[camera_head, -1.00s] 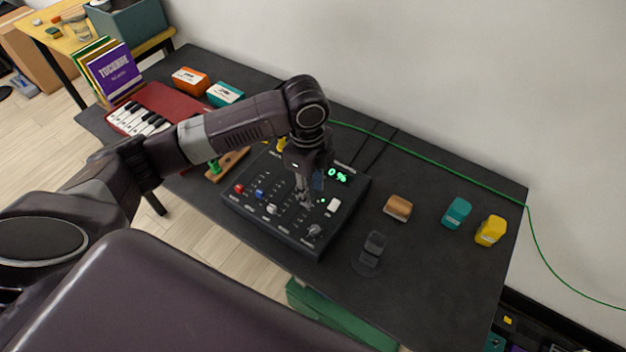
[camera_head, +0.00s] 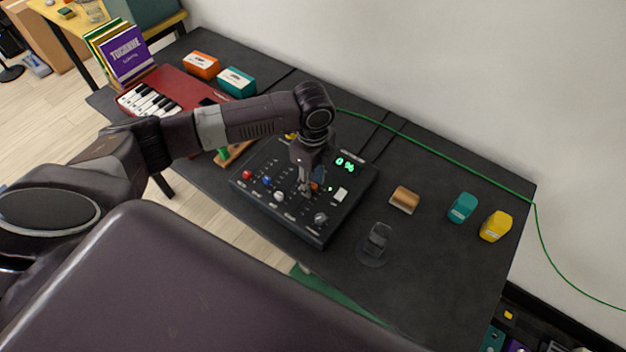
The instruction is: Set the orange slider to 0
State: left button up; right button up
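The black control panel (camera_head: 262,204) lies on the dark table, with a red knob (camera_head: 247,175), a blue knob (camera_head: 266,181) and a white knob (camera_head: 279,196) along its left front. Its green display (camera_head: 345,163) seems to read 0 %. My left gripper (camera_head: 305,189) points down over the middle of the panel, at the slider area. Its fingertips are small and dark, and I cannot tell their opening or whether they touch a slider. The orange slider cannot be made out clearly; the gripper covers that area. My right gripper is not in view.
A white button (camera_head: 341,194) and a grey knob (camera_head: 320,218) are right of the gripper. A red keyboard (camera_head: 188,88) stands left. A dark stand (camera_head: 377,240), a wooden block (camera_head: 404,200), a teal block (camera_head: 462,208) and a yellow block (camera_head: 496,226) stand right, with bare table between.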

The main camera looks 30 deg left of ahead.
aim_at(295, 211)
pick_arm(q)
jog(key=c, duration=0.7)
grip_shut()
jog(key=shift+s+r+p, duration=0.15)
jog(key=shift+s+p, duration=0.25)
jog(key=shift+p, duration=0.15)
jog(key=s+p, duration=0.1)
jog(key=s, duration=0.1)
jog(key=s+p, duration=0.2)
jog(key=s+a+p, duration=0.1)
jog(key=s+p, duration=0.1)
jog(key=shift+s, duration=0.35)
jog(key=shift+f, duration=0.2)
